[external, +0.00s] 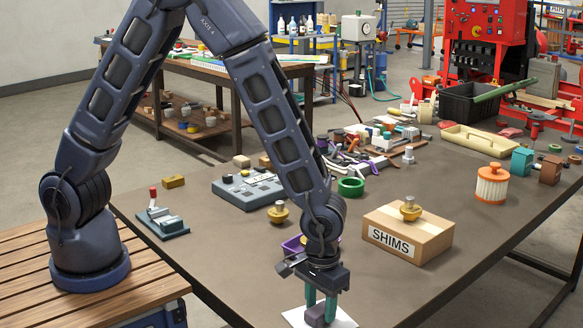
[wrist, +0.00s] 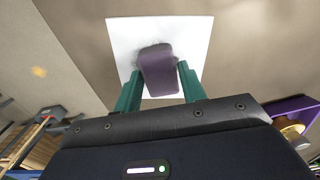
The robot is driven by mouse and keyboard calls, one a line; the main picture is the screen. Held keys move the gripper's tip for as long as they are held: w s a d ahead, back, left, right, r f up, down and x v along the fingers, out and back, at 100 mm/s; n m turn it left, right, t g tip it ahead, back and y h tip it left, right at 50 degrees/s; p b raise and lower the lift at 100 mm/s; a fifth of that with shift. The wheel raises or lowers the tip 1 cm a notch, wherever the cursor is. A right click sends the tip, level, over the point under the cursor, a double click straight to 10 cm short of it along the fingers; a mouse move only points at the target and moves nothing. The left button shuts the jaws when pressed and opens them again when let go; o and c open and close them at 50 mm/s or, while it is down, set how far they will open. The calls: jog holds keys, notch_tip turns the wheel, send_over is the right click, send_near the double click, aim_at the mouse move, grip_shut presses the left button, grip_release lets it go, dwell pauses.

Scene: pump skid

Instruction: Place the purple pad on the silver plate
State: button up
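The purple pad (wrist: 158,70) is a small rounded block between the two teal fingers of my gripper (wrist: 160,76). The fingers meet its sides, and my gripper looks shut on it. The silver plate (wrist: 122,36) is a pale, nearly white square sheet under the pad. In the external view, my gripper (external: 320,298) points down near the table's front edge, with the pad (external: 315,315) at its fingertips and the plate (external: 345,319) partly cut off by the frame. The pad is over the plate's area; I cannot tell whether it touches it.
A purple tray (external: 292,246) is partly hidden behind my wrist; it also shows in the wrist view (wrist: 288,106). A grey control box (external: 248,190) and a green ring (external: 351,187) are farther back.

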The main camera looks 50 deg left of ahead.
aim_at(320, 308)
jog(key=shift+o, duration=1.3)
jog(key=shift+r, duration=0.15)
notch_tip(320, 308, up, 12)
jog(key=w+a+r+t+h, duration=0.1)
jog(key=w+a+r, duration=0.2)
jog(key=a+r, duration=0.7)
jog(key=w+a+r+t, duration=0.1)
jog(key=w+a+r, duration=0.1)
jog(key=a+r, duration=0.8)
jog(key=s+a+r+t, duration=0.1)
jog(key=s+a, duration=0.3)
jog(key=a, duration=0.4)
jog(key=s+a+r, duration=0.2)
jog(key=s+a, duration=0.3)
jog(key=a, duration=0.3)
jog(key=s+a+r+t+y, duration=0.1)
jog(key=s+a, duration=0.3)
jog(key=a, duration=0.5)
jog(key=shift+s+r+t, duration=0.2)
jog(key=shift+s+t, duration=0.1)
